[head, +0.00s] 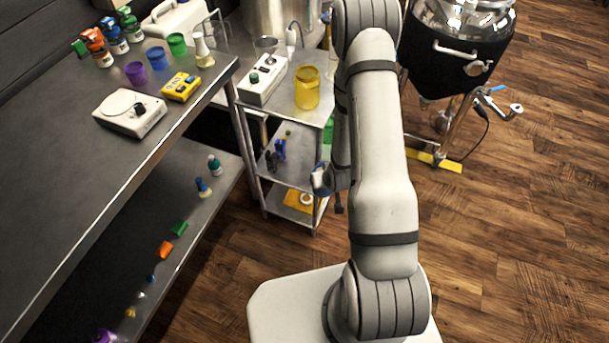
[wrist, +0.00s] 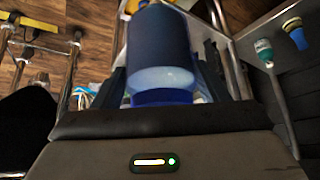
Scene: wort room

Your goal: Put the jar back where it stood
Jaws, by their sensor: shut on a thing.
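A dark blue jar (wrist: 160,48) with a paler band low on its side fills the upper middle of the wrist view. My gripper (wrist: 163,82) is shut on it, with one dark finger on each side. In the head view my arm hides most of the gripper. A small blue part (head: 319,180) shows left of the arm, beside the steel cart; I cannot tell for sure that it is the jar. What lies directly beyond the jar is hidden in the wrist view.
The steel cart (head: 228,83) carries a white control box (head: 262,80) and a yellow beaker (head: 307,92) on top. Its lower shelves hold small items. A long dark bench (head: 70,140) stands left, with several bottles and a scale (head: 129,113). Wooden floor is open at right.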

